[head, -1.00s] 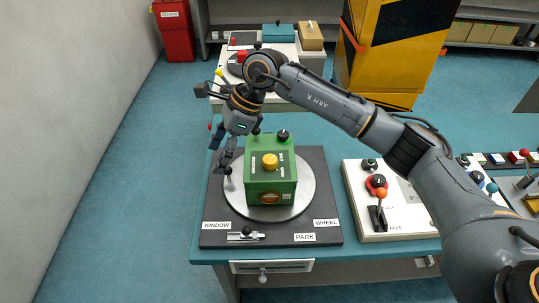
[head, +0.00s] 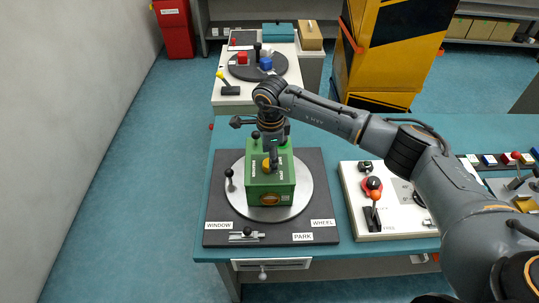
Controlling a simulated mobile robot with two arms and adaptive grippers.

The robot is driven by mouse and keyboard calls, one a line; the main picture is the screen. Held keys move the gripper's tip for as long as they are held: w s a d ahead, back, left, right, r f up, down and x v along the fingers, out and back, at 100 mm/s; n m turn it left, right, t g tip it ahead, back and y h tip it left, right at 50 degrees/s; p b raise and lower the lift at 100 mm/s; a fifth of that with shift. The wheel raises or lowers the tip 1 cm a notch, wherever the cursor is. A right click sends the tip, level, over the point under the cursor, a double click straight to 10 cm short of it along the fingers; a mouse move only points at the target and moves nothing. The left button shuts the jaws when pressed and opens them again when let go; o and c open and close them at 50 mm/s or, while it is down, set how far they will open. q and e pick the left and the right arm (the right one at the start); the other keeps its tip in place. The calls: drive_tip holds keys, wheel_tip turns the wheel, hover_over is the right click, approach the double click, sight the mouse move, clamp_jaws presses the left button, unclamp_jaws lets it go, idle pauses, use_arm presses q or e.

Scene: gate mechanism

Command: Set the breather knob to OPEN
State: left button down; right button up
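A green box (head: 258,188) stands on a round silver turntable (head: 306,182) set in a dark base plate. A yellow knob (head: 267,166) is on its top, with small white lettering around it too small to read; I cannot tell for certain that it is the breather knob. My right gripper (head: 273,162) points down over the box top, its fingers at the yellow knob and partly hiding it. I cannot tell whether they touch or grip it. My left gripper is not in view.
A black-knobbed lever (head: 229,174) stands at the turntable's left. The base plate (head: 322,205) has WINDOW, PARK and WHEEL labels and a front slider (head: 247,234). A white panel (head: 350,205) with a red-orange lever (head: 375,195) is right. A second table (head: 228,105) stands behind.

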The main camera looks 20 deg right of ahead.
drive_tip(key=shift+w+f, duration=0.1)
drive_tip(key=shift+f, duration=1.15)
